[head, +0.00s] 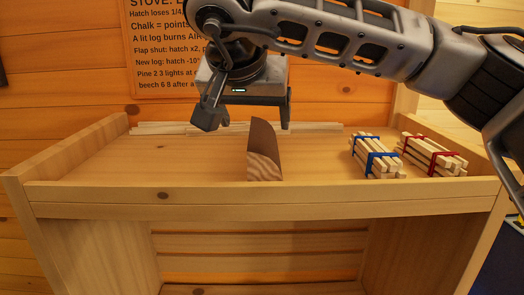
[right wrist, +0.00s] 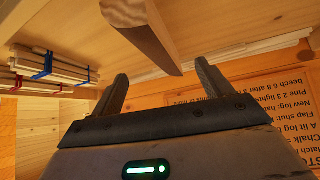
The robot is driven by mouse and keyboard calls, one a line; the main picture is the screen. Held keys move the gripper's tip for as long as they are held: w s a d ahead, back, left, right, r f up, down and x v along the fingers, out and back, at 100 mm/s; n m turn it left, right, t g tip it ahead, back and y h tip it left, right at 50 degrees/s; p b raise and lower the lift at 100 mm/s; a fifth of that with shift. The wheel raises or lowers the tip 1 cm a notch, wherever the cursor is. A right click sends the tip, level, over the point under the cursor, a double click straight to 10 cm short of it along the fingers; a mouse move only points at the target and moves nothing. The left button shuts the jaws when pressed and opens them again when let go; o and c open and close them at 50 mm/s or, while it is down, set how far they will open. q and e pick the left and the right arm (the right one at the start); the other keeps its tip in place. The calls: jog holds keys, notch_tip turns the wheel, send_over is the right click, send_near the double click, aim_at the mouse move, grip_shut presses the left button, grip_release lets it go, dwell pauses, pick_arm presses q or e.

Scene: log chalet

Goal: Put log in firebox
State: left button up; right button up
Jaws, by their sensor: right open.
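The log (head: 264,152) is a split wedge with dark bark and a pale cut end facing me. It lies on the wooden shelf top (head: 95,165). My right gripper (head: 249,112) is open and empty above the far end of the log. In the right wrist view the log (right wrist: 150,32) shows beyond the open fingers (right wrist: 163,85), and its far end lies in line with the gap between them. The fingers do not appear to touch it. My left gripper and the firebox are not in view.
Two stick bundles, one with blue bands (head: 376,156) and one with red bands (head: 433,153), lie to the right of the log. Thin pale strips (head: 165,128) lie along the back. A raised front rail (head: 120,193) edges the shelf. A text sign (head: 160,50) hangs behind.

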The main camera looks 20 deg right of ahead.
aim_at(262, 137)
jog(key=x, duration=0.9)
jog(key=shift+s+d+f, duration=0.15)
jog(key=shift+d, duration=0.1)
jog(key=c, duration=1.4)
